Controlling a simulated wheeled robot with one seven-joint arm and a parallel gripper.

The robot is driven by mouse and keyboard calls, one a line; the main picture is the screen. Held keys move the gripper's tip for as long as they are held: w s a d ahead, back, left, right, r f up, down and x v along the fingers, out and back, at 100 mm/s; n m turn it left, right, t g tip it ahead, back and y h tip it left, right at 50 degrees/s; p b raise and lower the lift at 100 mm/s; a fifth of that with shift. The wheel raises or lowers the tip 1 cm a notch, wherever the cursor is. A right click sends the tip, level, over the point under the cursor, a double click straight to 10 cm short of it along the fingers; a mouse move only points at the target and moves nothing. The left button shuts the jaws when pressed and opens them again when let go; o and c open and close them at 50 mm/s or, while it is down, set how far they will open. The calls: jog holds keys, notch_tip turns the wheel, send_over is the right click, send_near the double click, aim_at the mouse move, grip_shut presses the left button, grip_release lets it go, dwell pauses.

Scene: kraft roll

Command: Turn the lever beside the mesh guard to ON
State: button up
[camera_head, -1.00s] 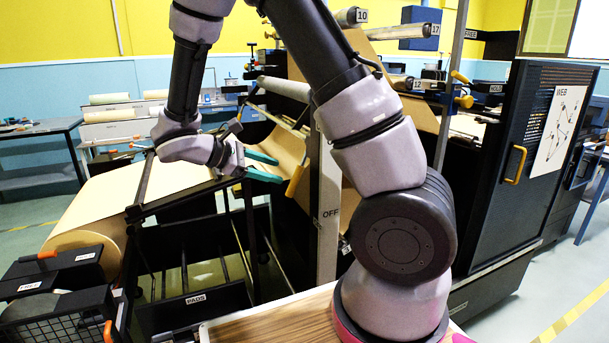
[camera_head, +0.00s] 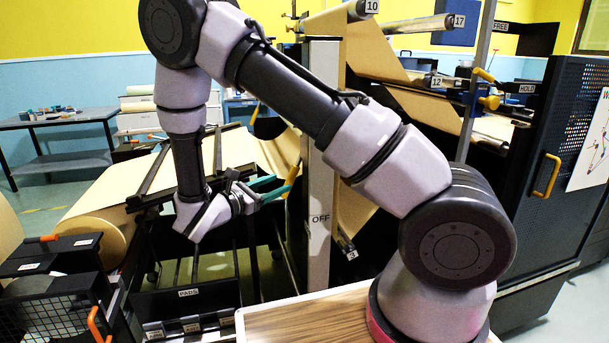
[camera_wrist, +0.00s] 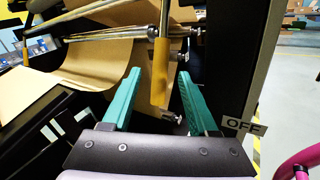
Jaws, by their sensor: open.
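A lever with a yellow handle (camera_wrist: 160,75) hangs beside a post with an OFF label (camera_wrist: 243,124). In the head view, the handle (camera_head: 293,173) is beside the white post with its OFF label (camera_head: 320,218). My gripper (camera_wrist: 158,82) is open, with teal fingers on either side of the handle in the wrist view. I cannot tell whether a finger touches it or how far the handle reaches between them. In the head view my gripper (camera_head: 266,188) is just left of the handle. No ON label is readable. A dark perforated panel (camera_head: 580,125) stands at right.
A brown paper web (camera_head: 355,165) runs behind the post. A large paper roll (camera_head: 95,238) is at left. A PADS bin (camera_head: 190,293) sits below my gripper. A wood-topped surface (camera_head: 300,325) is in front. A yellow cabinet handle (camera_head: 546,175) is at right.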

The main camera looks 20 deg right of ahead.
aim_at(295, 171)
jog(key=x, duration=0.9)
jog(key=shift+d, duration=0.15)
grip_shut()
dwell(1.0)
